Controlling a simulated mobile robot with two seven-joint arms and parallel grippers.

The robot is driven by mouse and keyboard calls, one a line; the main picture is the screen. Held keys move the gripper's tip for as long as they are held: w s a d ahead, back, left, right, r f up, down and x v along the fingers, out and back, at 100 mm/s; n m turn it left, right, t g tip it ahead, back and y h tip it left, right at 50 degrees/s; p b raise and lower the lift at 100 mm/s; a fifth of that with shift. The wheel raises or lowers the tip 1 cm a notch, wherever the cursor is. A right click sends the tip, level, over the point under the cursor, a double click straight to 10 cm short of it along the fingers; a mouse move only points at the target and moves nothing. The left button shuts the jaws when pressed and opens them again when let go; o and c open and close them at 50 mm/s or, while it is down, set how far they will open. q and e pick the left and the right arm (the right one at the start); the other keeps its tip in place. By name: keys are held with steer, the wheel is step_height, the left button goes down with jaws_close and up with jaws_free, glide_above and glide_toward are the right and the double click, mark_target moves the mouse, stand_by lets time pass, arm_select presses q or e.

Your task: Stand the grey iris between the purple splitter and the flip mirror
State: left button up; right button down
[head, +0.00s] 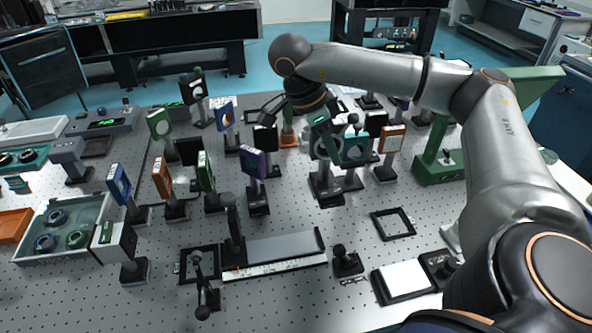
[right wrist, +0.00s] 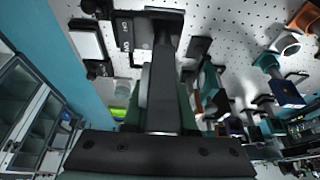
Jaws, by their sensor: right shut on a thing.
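The grey iris (head: 316,148) is in the middle of the head view, upright on a dark post and base, partly hidden by my right gripper (head: 328,138). That gripper is shut on it. I cannot tell whether its base touches the table. In the right wrist view, the jaws and a dark post (right wrist: 161,95) fill the middle, with a dark base above them. The purple splitter (head: 252,162) stands upright on a dark base, left of the iris and apart from it. I cannot tell which mount is the flip mirror. My left gripper is not in view.
Several upright mounts crowd the left and middle of the perforated table (head: 290,300). An orange-and-white mount (head: 390,139) stands right of the iris. A black square frame (head: 393,224) lies in front at right. A grey plate (head: 270,247) and a tray (head: 48,258) lie nearer and left.

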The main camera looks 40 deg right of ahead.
steer(key=w+d+f, duration=0.2)
steer(key=w+f, duration=0.9)
steer(key=f, duration=0.1)
steer(key=shift+w+d+b, duration=0.15)
steer(key=shift+w+b, duration=0.05)
steer(key=shift+b, duration=0.25)
steer(key=c, duration=0.7)
jaws_free()
steer(key=shift+f, duration=0.1)
steer(key=v, duration=1.2)
steer(key=shift+b, duration=0.45)
